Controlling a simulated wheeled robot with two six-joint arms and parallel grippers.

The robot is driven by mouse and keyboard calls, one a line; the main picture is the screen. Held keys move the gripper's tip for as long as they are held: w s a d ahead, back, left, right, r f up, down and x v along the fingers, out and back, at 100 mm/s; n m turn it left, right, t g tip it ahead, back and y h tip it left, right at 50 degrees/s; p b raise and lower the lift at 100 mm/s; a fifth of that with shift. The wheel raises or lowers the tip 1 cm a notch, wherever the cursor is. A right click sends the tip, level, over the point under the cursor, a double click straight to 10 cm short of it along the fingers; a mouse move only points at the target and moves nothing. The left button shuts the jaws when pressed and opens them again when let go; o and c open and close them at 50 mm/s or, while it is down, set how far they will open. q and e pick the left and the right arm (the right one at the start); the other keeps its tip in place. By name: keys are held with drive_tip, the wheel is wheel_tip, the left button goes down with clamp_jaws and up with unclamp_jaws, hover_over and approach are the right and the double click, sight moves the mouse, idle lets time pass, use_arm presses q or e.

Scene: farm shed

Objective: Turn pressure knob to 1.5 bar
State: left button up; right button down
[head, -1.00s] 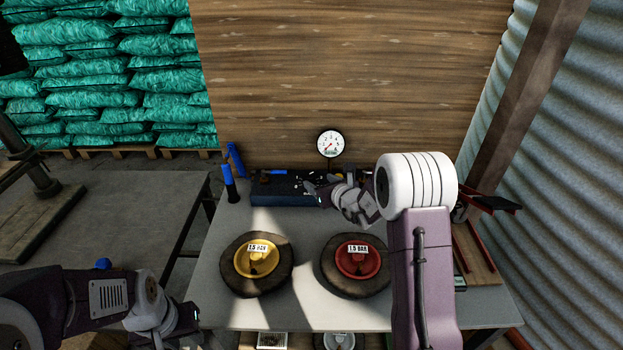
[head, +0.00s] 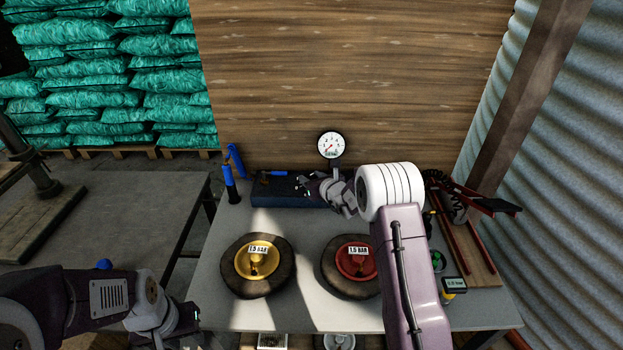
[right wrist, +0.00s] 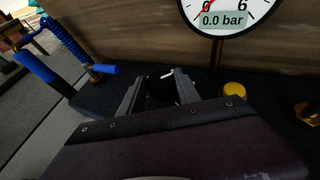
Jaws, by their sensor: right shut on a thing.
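The pressure knob (right wrist: 164,90) is black with a white pointer mark, on a dark block (head: 322,203) at the back of the bench. My right gripper (head: 300,186) is at the block; in the right wrist view its two fingers (right wrist: 160,98) stand on either side of the knob, shut on it. The white pointer mark slants at the knob's upper right. The round pressure gauge (head: 331,145) stands behind the block; in the right wrist view its display (right wrist: 222,20) reads 0.0 bar. My left gripper (head: 187,318) is low at the left, its fingers unclear.
A yellow-hubbed wheel (head: 282,275) and a red-hubbed wheel (head: 335,285) lie on the bench, each labelled 1.5 BAR. A blue-handled tool (head: 229,185) stands left of the block. A yellow cap (right wrist: 235,90) sits right of the knob. A small display (head: 455,284) lies at the right.

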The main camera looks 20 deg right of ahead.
drive_tip(key=shift+r, duration=0.1)
drive_tip(key=n+y+p, duration=0.2)
drive_tip(key=y+p, duration=0.1)
drive_tip(key=shift+d+r+n+g, duration=0.15)
drive_tip(key=shift+d+n+g, duration=0.15)
drive_tip(key=shift+n+g, duration=0.1)
drive_tip(key=shift+w+n+g+y+p, duration=0.1)
drive_tip(key=shift+n+g+y+p, duration=0.35)
drive_tip(key=shift+n+y, duration=0.3)
drive_tip(key=shift+d+f+n+y, duration=0.1)
drive_tip(key=shift+f+n+y, duration=0.1)
drive_tip(key=shift+n+y, duration=0.25)
drive_tip(key=shift+w+f+n+g+y+b, duration=0.15)
drive_tip(key=shift+n+g+y+b, duration=0.35)
drive_tip(key=shift+n+g+y, duration=0.4)
drive_tip(key=shift+d+n+g+y+b, duration=0.1)
drive_tip(key=shift+n+g+y+b, duration=0.2)
drive_tip(key=shift+n+g+b, duration=0.15)
drive_tip(key=c, duration=0.9)
unclamp_jaws()
